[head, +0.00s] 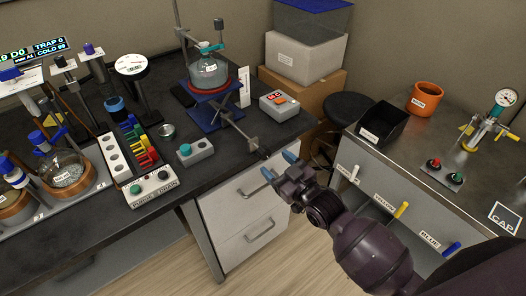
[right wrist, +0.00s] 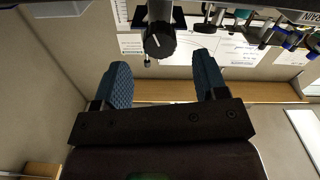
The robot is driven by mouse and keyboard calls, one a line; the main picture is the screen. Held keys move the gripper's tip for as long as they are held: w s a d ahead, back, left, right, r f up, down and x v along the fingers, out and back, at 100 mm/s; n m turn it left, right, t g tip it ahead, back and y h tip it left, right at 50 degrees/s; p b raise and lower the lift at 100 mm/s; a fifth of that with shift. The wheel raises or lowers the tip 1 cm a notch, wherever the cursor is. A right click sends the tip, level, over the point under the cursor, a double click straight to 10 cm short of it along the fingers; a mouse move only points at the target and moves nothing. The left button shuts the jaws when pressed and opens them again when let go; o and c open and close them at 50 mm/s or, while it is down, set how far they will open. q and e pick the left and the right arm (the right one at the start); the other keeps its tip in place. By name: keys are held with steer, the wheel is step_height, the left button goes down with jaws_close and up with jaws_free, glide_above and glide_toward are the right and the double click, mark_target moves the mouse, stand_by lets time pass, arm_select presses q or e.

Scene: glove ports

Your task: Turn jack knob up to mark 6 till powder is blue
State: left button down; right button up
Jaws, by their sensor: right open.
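The blue lab jack (head: 231,122) stands near the right edge of the black bench, with a flask (head: 209,72) on a red-rimmed support above it. The flask's contents look grey-teal; I cannot tell the powder's colour surely. A rod runs from the jack towards the bench edge, ending in the dark jack knob (head: 264,153). In the right wrist view the round black knob (right wrist: 159,41) shows a white pointer line. My right gripper (head: 279,166) is open, its blue fingertips just short of the knob, which lies between and beyond them. My left gripper is not in view.
A white scale card (head: 244,87) stands beside the jack; its marks are too small to read. A grey box with a red button (head: 279,105) and a teal-knobbed box (head: 195,151) flank the rod. Drawers (head: 240,190) lie below the bench edge. A side counter (head: 450,135) stands right.

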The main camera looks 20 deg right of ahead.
mark_target(267, 155)
steer(key=shift+x, duration=3.15)
steer(key=shift+c, duration=0.3)
steer(key=c, duration=0.9)
steer(key=shift+o, duration=0.2)
steer(key=shift+r+m, duration=0.15)
steer(key=shift+m, duration=0.25)
steer(key=shift+m+p, duration=1)
steer(key=shift+m, duration=0.1)
steer(key=shift+m+p, duration=0.3)
steer(key=shift+m, duration=0.6)
steer(key=o, duration=0.9)
